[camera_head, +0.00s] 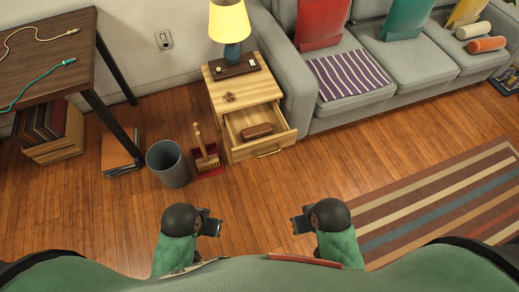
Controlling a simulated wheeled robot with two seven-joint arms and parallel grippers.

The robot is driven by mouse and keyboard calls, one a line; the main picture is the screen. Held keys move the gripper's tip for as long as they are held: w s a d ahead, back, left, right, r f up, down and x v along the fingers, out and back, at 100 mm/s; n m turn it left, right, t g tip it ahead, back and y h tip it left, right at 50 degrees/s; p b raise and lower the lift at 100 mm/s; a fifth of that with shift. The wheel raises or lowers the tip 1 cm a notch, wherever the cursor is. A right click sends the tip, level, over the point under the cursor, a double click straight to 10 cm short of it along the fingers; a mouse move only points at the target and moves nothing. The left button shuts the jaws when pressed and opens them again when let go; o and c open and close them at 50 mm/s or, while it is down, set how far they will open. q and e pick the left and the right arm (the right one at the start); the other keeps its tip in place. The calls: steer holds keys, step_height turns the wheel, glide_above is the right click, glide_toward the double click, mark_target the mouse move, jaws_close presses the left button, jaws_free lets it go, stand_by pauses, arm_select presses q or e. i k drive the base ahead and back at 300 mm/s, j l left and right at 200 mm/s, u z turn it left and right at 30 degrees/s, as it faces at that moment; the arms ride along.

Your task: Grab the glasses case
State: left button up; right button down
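A brown, rounded case that looks like the glasses case (257,131) lies in the open top drawer (285,136) of a light wood nightstand. My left gripper (216,227) and my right gripper (296,224) are held low in front of my body, facing each other. Both are well short of the nightstand, with bare floor between. Nothing shows held in either one. Their fingers are too small and dark to tell whether they are open or shut.
The nightstand (236,92) carries a lamp (230,28) and a dark tray (234,67). A bin (168,165) and a brush with dustpan (207,162) stand to its left. A grey sofa (414,58) is at right. A striped rug (440,205) covers the right floor.

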mark_target(265, 129)
steer(key=l+u, duration=0.1)
steer(key=u, duration=0.35)
steer(key=l+u, duration=0.35)
steer(key=l, duration=0.45)
steer(key=l+u, duration=0.4)
steer(key=l, duration=1.15)
